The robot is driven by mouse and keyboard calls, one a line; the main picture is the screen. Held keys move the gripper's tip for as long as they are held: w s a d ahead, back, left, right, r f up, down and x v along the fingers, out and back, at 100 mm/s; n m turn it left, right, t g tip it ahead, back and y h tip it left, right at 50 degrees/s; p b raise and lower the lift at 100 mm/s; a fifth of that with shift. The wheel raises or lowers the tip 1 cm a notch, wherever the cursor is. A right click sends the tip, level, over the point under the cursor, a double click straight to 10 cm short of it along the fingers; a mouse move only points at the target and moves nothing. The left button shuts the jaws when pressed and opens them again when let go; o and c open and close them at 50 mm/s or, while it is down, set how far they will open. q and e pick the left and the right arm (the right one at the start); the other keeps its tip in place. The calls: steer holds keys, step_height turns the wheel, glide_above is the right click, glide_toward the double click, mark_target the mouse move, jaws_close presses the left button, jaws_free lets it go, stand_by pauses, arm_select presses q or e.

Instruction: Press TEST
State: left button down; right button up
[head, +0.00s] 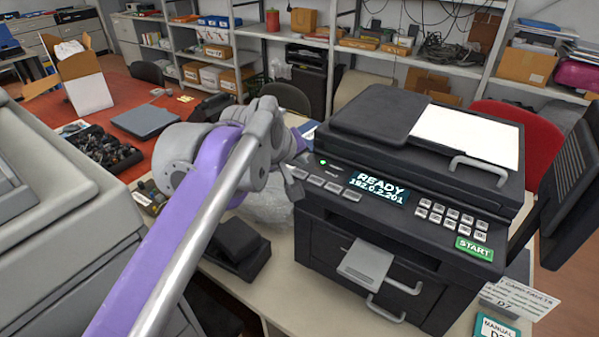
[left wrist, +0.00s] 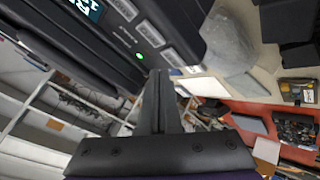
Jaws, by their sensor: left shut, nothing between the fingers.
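The black printer (head: 400,165) stands on the table at right centre, its screen (head: 381,187) reading "READY 192.0.2.201". A row of grey buttons (head: 332,187) lies left of the screen, beside a lit green lamp (head: 322,162). Their labels are too small to read, so I cannot tell which is TEST. My left gripper (head: 293,187) is at the panel's left end, partly hidden by my arm. In the left wrist view its shut, empty fingers (left wrist: 158,75) point toward the panel edge near the buttons (left wrist: 152,33). Contact with a button cannot be told. My right gripper is not in view.
A green START key (head: 474,248) and a keypad (head: 451,217) are on the printer's right. A black block (head: 238,250) and a clear plastic bag (head: 270,205) lie left of the printer. A grey machine (head: 45,190) stands at far left.

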mark_target(299, 176)
arm_select(q)
steer(key=shift+f, duration=0.15)
steer(key=shift+f, duration=0.3)
steer(key=shift+f, duration=0.4)
stand_by(0.7)
stand_by(0.3)
steer(key=shift+r+p, duration=0.7)
steer(key=shift+r, duration=0.1)
steer(key=shift+r, duration=0.15)
steer(key=shift+r+p, duration=0.6)
steer(key=shift+p, duration=0.05)
step_height(299, 176, up, 4)
steer(key=p, duration=0.3)
steer(key=shift+f, duration=0.25)
